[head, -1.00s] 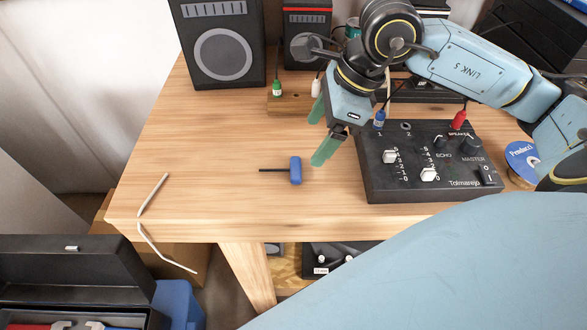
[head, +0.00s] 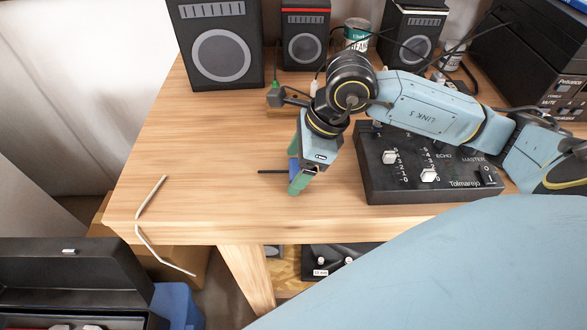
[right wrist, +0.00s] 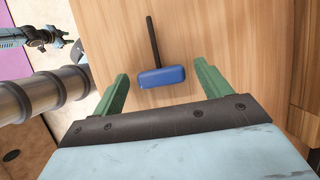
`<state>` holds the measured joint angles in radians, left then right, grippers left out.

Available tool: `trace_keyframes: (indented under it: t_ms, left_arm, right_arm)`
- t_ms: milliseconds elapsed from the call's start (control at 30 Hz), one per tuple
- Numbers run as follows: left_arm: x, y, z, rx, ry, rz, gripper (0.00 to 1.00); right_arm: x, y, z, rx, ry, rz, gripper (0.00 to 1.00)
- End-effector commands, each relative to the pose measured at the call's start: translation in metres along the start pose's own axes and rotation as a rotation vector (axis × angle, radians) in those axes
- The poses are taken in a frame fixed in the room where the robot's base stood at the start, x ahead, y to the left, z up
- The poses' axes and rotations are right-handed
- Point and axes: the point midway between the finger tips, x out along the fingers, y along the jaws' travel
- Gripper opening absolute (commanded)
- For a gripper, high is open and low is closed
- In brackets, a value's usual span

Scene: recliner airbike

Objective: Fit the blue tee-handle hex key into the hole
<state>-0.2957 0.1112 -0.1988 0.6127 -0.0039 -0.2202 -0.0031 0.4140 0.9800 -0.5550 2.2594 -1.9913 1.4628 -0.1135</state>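The blue tee-handle hex key lies on the wooden table, its dark shaft (head: 273,171) pointing left in the head view. Its blue handle (head: 293,170) is partly covered by my right gripper (head: 296,160). In the right wrist view the handle (right wrist: 162,77) lies across the space between the green fingertips of the open right gripper (right wrist: 163,70), with gaps on both sides. The shaft points away from the gripper. I cannot tell for sure which hole is meant.
A black mixer (head: 430,185) stands right of the key. Speakers (head: 222,50) and a can (head: 357,35) stand at the back.

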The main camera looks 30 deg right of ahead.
Motion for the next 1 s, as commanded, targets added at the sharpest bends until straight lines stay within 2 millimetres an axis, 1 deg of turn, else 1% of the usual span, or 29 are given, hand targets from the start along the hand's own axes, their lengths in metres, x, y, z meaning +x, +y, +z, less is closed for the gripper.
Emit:
trace_keyframes:
  t_ms: [33, 300, 333, 533, 667, 1000]
  left_arm:
    - [0.0, 0.0, 0.0, 0.0, 0.0, 0.0, 0.36]
    - [0.0, 0.0, 0.0, 0.0, 0.0, 0.0, 0.36]
    - [0.0, -0.001, 0.0, 0.0, 0.0, -0.001, 0.36]
    - [0.0, -0.002, 0.0, 0.001, 0.0, -0.002, 0.36]
    - [-0.002, -0.002, 0.0, 0.001, 0.0, -0.003, 0.36]
    - [-0.01, 0.0, -0.001, -0.002, 0.002, 0.001, 0.36]
  right_arm:
    - [0.0, 0.0, 0.0, 0.0, 0.0, 0.0, 0.7]
    - [0.0, 0.0, 0.0, 0.0, 0.0, 0.0, 0.34]
    - [-0.001, 0.0, 0.0, 0.0, 0.0, -0.001, 0.32]
    - [-0.001, 0.0, 0.0, 0.0, -0.001, -0.001, 0.32]
    - [-0.011, -0.001, 0.005, -0.001, -0.002, -0.003, 0.32]
    - [-0.073, -0.001, 0.031, -0.003, -0.003, -0.004, 0.32]
